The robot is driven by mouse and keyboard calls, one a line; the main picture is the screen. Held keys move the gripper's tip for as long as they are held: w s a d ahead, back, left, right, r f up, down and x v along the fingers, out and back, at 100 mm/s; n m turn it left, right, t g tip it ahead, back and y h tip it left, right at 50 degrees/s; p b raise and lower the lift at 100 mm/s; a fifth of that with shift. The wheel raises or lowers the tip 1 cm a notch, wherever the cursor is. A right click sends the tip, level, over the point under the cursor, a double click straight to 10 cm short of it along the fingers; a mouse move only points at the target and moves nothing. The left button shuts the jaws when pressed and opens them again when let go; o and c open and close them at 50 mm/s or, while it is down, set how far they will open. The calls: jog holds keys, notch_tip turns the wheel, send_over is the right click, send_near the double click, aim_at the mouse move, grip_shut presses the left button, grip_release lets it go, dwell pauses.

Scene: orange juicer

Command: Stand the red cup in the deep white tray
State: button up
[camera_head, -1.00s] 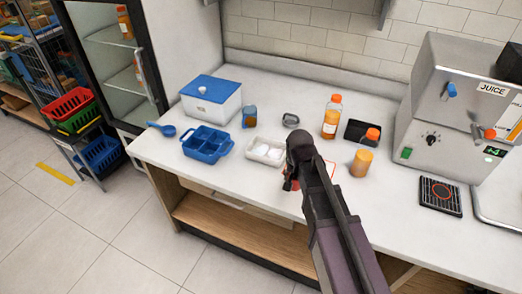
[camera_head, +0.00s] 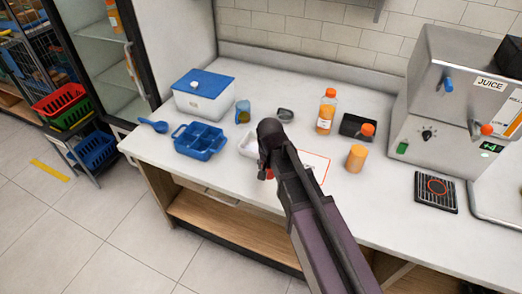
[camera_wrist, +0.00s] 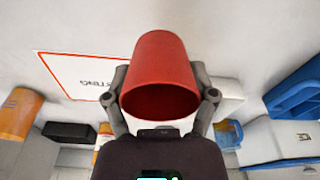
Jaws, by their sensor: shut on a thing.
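My gripper (camera_wrist: 160,88) is shut on the red cup (camera_wrist: 160,62), with one finger on each side. The cup's open mouth faces the wrist camera, and the wrist picture is upside down, so the cup looks roughly upright. In the head view my gripper (camera_head: 267,168) hides nearly all of the cup; only a bit of red shows. The white tray (camera_head: 247,148) stands on the counter just left of and behind my gripper, its right part hidden by my arm. In the wrist view the white tray (camera_wrist: 226,92) shows partly behind the right finger. The cup is apart from it.
A blue cup (camera_head: 242,112), grey bowl (camera_head: 285,115), juice bottle (camera_head: 326,112), orange jar (camera_head: 356,158) and black tray (camera_head: 352,127) stand around. A red-bordered sheet (camera_head: 314,166) lies right.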

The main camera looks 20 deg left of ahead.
jog(key=shift+w, duration=0.15)
jog(key=w+a+r+p, duration=0.2)
jog(key=w+a, duration=0.2)
jog(key=w, duration=0.3)
jog(key=w+a+r+n+p, duration=0.1)
jog(key=w+a+r+p, duration=0.2)
jog(key=w, duration=0.3)
jog(key=shift+w+a+r+p, duration=0.35)
jog(key=shift+a, duration=0.25)
jog(key=shift+f, duration=0.1)
notch_tip(320, 180, down, 6)
jog(key=b, duration=0.6)
jog(key=shift+f, duration=0.15)
jog(key=shift+f+b, duration=1.75)
jog(key=shift+b, duration=0.25)
jog(key=shift+f, duration=0.2)
